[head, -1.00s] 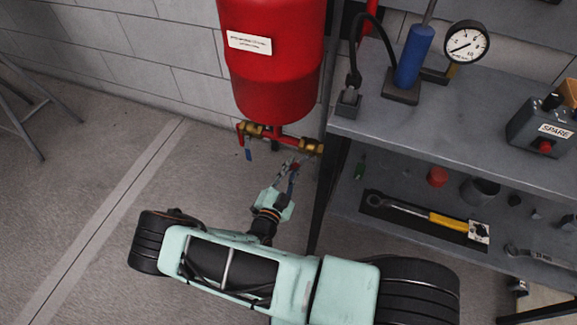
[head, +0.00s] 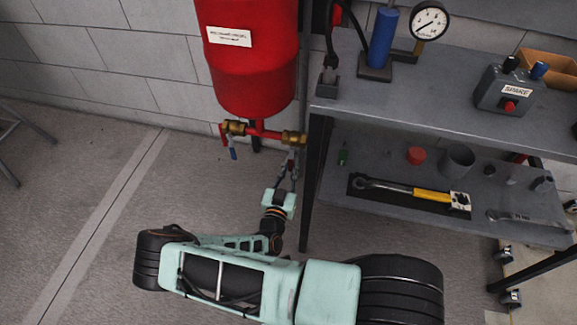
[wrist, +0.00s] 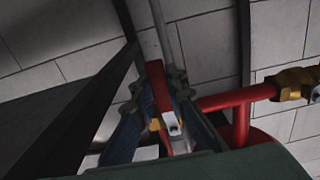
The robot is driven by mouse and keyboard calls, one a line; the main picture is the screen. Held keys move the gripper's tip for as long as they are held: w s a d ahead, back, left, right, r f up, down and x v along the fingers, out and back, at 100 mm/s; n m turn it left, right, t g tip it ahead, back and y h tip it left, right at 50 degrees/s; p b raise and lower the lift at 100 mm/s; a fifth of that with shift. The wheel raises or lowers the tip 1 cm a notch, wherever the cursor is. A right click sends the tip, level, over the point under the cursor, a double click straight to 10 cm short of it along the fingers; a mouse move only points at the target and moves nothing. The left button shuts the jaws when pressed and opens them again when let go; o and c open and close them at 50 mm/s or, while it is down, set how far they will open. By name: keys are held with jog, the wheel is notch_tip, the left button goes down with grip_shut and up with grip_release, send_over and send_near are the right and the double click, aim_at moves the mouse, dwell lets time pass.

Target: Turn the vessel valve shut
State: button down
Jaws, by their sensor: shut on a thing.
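A red vessel (head: 250,75) hangs by the wall, with a red pipe (head: 262,132) across its bottom. A brass valve (head: 294,138) sits at the pipe's right end, against the shelf post. My gripper (head: 291,158) reaches up to just below this valve. In the wrist view, the fingers (wrist: 168,108) are closed around a red valve handle (wrist: 156,75), with a small pale end between them. The fingers hide much of the handle. The valve body is not clear in the wrist view.
A second brass valve (head: 234,127) with red and blue levers is at the pipe's left end. A grey shelf unit (head: 420,115) stands close on the right, its dark post beside my gripper. A torque wrench (head: 410,190) lies on its lower shelf.

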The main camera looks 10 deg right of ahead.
jog(key=shift+d, duration=0.1)
dwell(0.3)
jog(key=c, duration=1.9)
grip_release()
